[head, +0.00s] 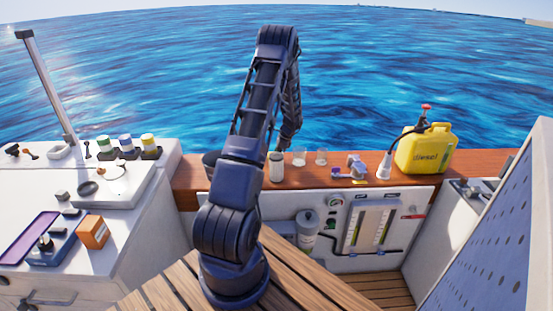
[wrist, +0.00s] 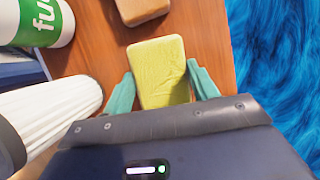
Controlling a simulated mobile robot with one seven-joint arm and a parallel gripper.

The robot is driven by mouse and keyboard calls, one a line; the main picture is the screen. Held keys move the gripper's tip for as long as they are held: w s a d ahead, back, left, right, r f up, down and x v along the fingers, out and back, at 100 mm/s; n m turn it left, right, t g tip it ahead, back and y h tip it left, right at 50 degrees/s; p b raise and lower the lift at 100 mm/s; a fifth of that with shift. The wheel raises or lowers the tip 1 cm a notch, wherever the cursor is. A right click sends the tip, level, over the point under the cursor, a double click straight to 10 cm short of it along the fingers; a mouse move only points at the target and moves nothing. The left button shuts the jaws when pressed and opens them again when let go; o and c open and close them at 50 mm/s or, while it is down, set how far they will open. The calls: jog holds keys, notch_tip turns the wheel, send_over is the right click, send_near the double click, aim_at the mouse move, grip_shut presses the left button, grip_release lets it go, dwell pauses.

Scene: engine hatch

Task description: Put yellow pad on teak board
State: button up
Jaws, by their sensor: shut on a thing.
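In the wrist view the yellow pad (wrist: 160,70) is a soft-edged block between the two teal fingers of my gripper (wrist: 163,88), which is shut on it. Beneath it is a brown wooden surface (wrist: 95,62); I cannot tell whether the pad touches it. In the head view a reddish-brown wooden ledge (head: 340,178) runs along the water's edge, perhaps the teak board. My arm reaches up and folds down towards this ledge. The gripper and pad are hidden behind the arm there.
In the wrist view a tan block (wrist: 142,10), a white-green can (wrist: 38,22) and a white ribbed cylinder (wrist: 50,112) are close by. In the head view, jars (head: 276,167) and a yellow diesel can (head: 425,150) stand on the ledge. Open water lies beyond.

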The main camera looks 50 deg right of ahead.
jog(key=shift+f, duration=1.2)
jog(key=shift+f, duration=0.1)
jog(key=o, duration=1)
jog(key=shift+c, duration=0.2)
